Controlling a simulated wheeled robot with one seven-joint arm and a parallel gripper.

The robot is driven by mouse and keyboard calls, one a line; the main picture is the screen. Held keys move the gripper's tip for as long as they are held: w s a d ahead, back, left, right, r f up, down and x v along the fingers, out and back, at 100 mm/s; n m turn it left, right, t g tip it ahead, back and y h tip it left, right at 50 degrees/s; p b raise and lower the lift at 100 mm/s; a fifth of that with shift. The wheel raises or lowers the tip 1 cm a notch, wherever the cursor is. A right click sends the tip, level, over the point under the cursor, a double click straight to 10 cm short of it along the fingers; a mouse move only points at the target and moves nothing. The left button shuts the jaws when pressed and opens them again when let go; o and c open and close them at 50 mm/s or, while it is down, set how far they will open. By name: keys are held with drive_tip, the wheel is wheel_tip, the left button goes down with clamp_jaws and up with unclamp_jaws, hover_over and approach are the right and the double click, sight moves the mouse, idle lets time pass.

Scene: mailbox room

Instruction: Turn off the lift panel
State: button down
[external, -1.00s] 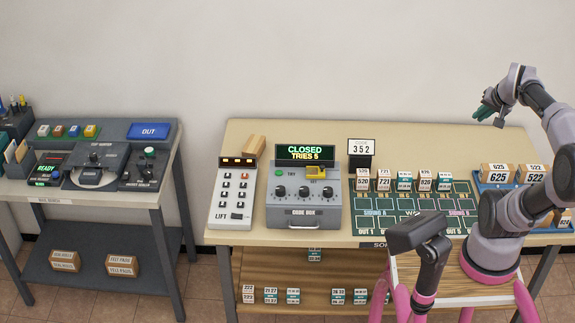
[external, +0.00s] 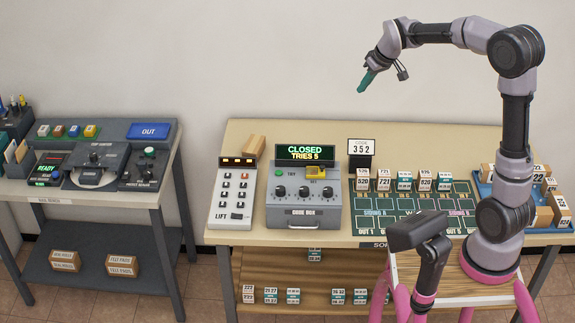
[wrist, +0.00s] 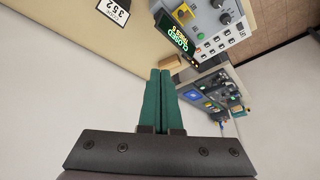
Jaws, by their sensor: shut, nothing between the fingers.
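My gripper (external: 364,86) has teal fingers, shut and empty, raised in the air above and behind the table, to the right of the panel. In the wrist view the two fingers (wrist: 166,100) lie side by side.
The grey code box (external: 305,207) stands right of the panel, its screen reading CLOSED, TRIES 5. A wooden block (external: 256,146) lies behind the panel. A 352 sign (external: 361,147), a green sorting board (external: 412,207) and a blue tray (external: 484,188) with boxes sit farther right.

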drive_tip(key=s+a+f+n+g, duration=0.1)
drive_tip(key=a+f+n, duration=0.45)
drive_tip(key=a, duration=0.85)
drive_tip(key=n+g, duration=0.2)
drive_tip(key=n, duration=0.2)
hover_over(233, 216)
drive_tip(key=d, duration=0.5)
wheel_tip(233, 216, down, 19)
drive_tip(key=x, duration=0.9)
drive_tip(key=d+x, duration=0.1)
drive_tip(key=x, duration=0.4)
drive_tip(key=shift+f, duration=0.1)
